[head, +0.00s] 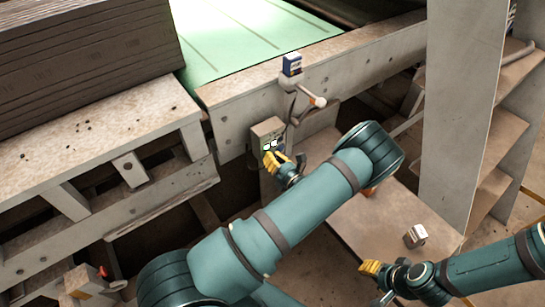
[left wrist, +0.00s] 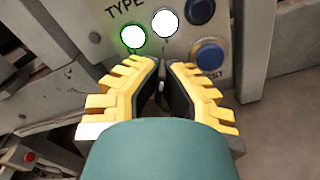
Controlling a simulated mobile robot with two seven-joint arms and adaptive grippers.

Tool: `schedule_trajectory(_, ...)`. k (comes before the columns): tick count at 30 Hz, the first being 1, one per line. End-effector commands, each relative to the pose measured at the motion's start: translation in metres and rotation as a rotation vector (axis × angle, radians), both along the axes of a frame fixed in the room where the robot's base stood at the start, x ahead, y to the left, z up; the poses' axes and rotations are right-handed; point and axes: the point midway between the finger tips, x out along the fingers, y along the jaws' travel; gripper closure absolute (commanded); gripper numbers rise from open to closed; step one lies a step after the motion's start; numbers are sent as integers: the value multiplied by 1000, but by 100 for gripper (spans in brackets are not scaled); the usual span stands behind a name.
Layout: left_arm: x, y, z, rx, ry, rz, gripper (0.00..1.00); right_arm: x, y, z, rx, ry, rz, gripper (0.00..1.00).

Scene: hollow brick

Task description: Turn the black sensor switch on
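The grey control box (head: 268,133) is mounted on the side of the conveyor frame in the head view. In the left wrist view its panel (left wrist: 178,48) shows a lit button with a green ring (left wrist: 133,36), a white lit button (left wrist: 165,22) and blue buttons (left wrist: 209,55). My left gripper (head: 276,160) is right at the lower part of this panel. In the left wrist view its yellow fingers (left wrist: 163,68) have a narrow gap between them. The black switch is not clearly visible; the fingers cover that area. My right gripper (head: 372,268) is low at the right, away from the box.
A small box (head: 415,235) rests on a low board near my right gripper. A grey shelf (head: 462,100) stands at right. A red button (head: 103,271) is at lower left.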

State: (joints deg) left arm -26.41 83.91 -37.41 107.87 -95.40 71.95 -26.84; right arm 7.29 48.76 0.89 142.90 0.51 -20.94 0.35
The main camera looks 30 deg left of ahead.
Motion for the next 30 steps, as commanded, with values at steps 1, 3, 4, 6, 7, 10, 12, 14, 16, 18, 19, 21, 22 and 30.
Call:
schedule_trajectory(1, 0, 1, 1, 3, -1, 0, 100, 0, 0, 0, 0, 0, 0, 53)
schedule_trajectory(3, 0, 1, 1, 3, -2, 0, 100, 0, 0, 0, 0, 0, 0, 53)
schedule_trajectory(4, 0, 1, 1, 3, -2, 0, 100, 0, 0, 0, 0, 0, 0, 53)
schedule_trajectory(6, 0, 1, 1, 3, -2, 0, 82, 0, 0, 0, 0, 0, 0, 53)
schedule_trajectory(7, 0, 1, 1, 3, -2, 0, 82, 0, 0, 0, 0, 0, 0, 53)
schedule_trajectory(10, 0, 1, 1, 2, -2, 0, 82, 0, 0, 0, 0, 0, 0, 53)
schedule_trajectory(12, 0, 0, 1, 2, -2, 0, 82, 0, 0, 0, 0, 0, 0, 53)
schedule_trajectory(14, 0, 0, 0, 1, -1, 0, 82, 0, 0, 0, 0, 0, 0, 53)
schedule_trajectory(16, 0, -2, 0, 0, -1, -1, 82, 0, 0, 0, 0, 0, 1, 53)
schedule_trajectory(18, -2, -7, 0, 1, -1, -2, 82, 0, 0, 0, 0, 0, 1, 53)
schedule_trajectory(19, -3, -10, 0, 0, -2, -2, 82, 0, 0, 0, 0, 0, 0, 53)
schedule_trajectory(21, -7, -20, 0, 0, -1, -4, 82, 0, 0, 0, 0, 0, 0, 53)
schedule_trajectory(22, -9, -24, 0, 0, -1, -4, 82, 0, 0, 0, 0, 0, 0, 53)
schedule_trajectory(30, -30, -75, 0, 2, -2, -2, 82, 0, 0, 0, 0, 0, 0, 53)
